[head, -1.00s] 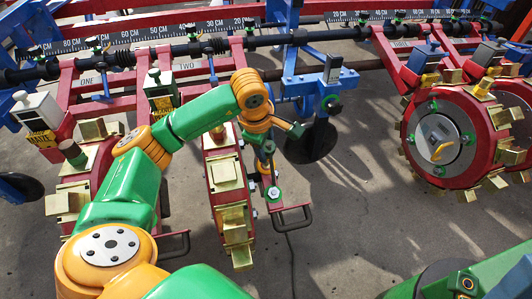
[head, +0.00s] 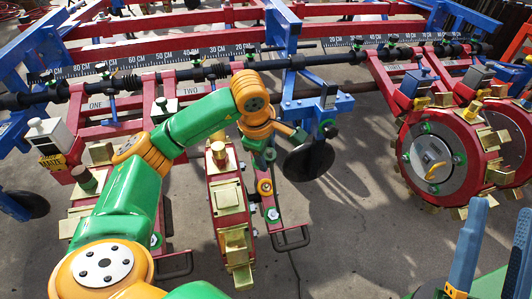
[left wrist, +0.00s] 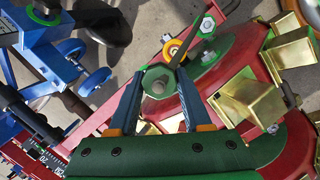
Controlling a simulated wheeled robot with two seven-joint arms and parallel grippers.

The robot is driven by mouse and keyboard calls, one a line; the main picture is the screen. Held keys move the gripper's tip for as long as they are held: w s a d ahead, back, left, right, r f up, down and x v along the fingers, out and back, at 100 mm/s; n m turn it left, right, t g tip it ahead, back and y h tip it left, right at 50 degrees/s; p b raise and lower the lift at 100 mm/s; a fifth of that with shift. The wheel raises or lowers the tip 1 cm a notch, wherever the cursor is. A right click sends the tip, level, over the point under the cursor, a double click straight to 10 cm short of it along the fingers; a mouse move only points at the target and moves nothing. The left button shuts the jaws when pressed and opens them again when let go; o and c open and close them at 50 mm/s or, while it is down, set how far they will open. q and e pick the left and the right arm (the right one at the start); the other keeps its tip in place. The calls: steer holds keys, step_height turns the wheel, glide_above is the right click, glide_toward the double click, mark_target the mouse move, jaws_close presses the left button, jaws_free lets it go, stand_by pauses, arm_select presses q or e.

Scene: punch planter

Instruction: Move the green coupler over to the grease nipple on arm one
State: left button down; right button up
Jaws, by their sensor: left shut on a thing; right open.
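My left gripper (head: 262,160) reaches down over the red unit below the label TWO (head: 193,90). In the left wrist view its two dark blue fingers (left wrist: 158,92) stand either side of a green round piece with a grey knob (left wrist: 158,84), apparently the green coupler; the exact grip is partly hidden. Arm one is the red arm by the label ONE (head: 97,103), left of my left gripper. I cannot make out its grease nipple. My right gripper (head: 502,207) is open and empty at the lower right, its blue fingers pointing up.
A red unit with brass paddles (head: 228,195) stands under my left arm. A dark bar (head: 335,57) crosses the back. Bare concrete (head: 350,230) lies between the units.

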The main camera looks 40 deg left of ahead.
arm_select(q)
steer(key=shift+d+p+v, duration=0.15)
steer(key=shift+p+v, duration=0.35)
steer(key=shift+v, duration=0.15)
steer(key=shift+d+p+v, duration=0.15)
steer(key=shift+p+v, duration=0.35)
steer(key=shift+v, duration=0.15)
steer(key=shift+r, duration=0.1)
steer(key=p+v, duration=0.3)
steer(key=v, duration=0.1)
steer(key=shift+w+d+p, duration=0.2)
steer(key=shift+d+p, duration=0.15)
steer(key=shift+d, duration=0.05)
